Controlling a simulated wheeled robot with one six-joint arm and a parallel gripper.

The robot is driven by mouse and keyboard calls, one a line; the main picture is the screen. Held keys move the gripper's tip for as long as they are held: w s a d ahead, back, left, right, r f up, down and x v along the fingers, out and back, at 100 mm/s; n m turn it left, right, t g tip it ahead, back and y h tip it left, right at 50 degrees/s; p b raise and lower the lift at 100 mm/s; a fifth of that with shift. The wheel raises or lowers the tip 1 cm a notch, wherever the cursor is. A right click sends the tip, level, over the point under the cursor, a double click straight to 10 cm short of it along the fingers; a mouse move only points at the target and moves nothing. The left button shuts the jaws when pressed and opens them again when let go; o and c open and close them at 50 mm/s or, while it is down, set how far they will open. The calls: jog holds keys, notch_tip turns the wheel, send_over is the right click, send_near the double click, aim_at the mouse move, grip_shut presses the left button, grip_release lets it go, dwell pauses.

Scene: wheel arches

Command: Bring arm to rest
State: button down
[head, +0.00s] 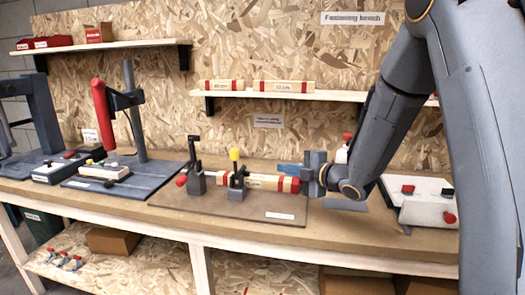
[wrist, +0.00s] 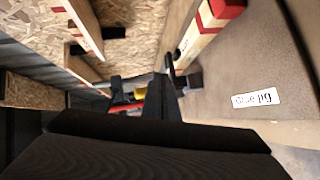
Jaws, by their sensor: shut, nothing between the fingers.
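My gripper (head: 283,168) is at bench height, its fingers pointing left, shut and empty. In the wrist view its dark fingers (wrist: 163,98) are together. It is close to the red right end of a wooden bar (head: 262,182) lying in the glue jig (head: 225,207); I cannot tell whether they touch. The bar also shows in the wrist view (wrist: 203,35). A toggle clamp with a yellow tip (head: 236,170) stands at the bar's middle. A second black clamp (head: 194,165) stands to its left. My arm reaches down from the upper right.
A white box with red knobs (head: 420,203) stands on the bench at right, near my arm. A press with a red handle (head: 103,110) stands at left. A shelf with two wooden bars (head: 285,87) is behind. The front bench strip is clear.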

jog(key=s+d+f+m+g+h, duration=0.1)
jog(key=s+d+f+m+h, duration=0.1)
jog(key=s+d+m+h, duration=0.1)
jog(key=s+d+f+m+g+h, duration=0.1)
jog(key=s+d+f+m+h, duration=0.2)
jog(key=s+d+m, duration=0.2)
jog(key=s+d+f+m+g+h, duration=0.2)
jog(key=s+d+f+m+h, duration=0.1)
jog(key=s+d+m, duration=0.1)
jog(key=shift+s+d+m, duration=0.1)
jog(key=shift+s+m, duration=0.15)
jog(key=shift+m, duration=0.4)
jog(key=shift+s+m, duration=0.2)
jog(key=shift+m, duration=0.45)
jog(key=s+f+m+g, duration=0.3)
jog(key=s+m+g, duration=0.4)
jog(key=s, duration=1.4)
jog(key=shift+s+m+h, duration=0.2)
jog(key=shift+m+h, duration=0.2)
jog(key=shift+m, duration=0.6)
jog(key=shift+f, duration=0.1)
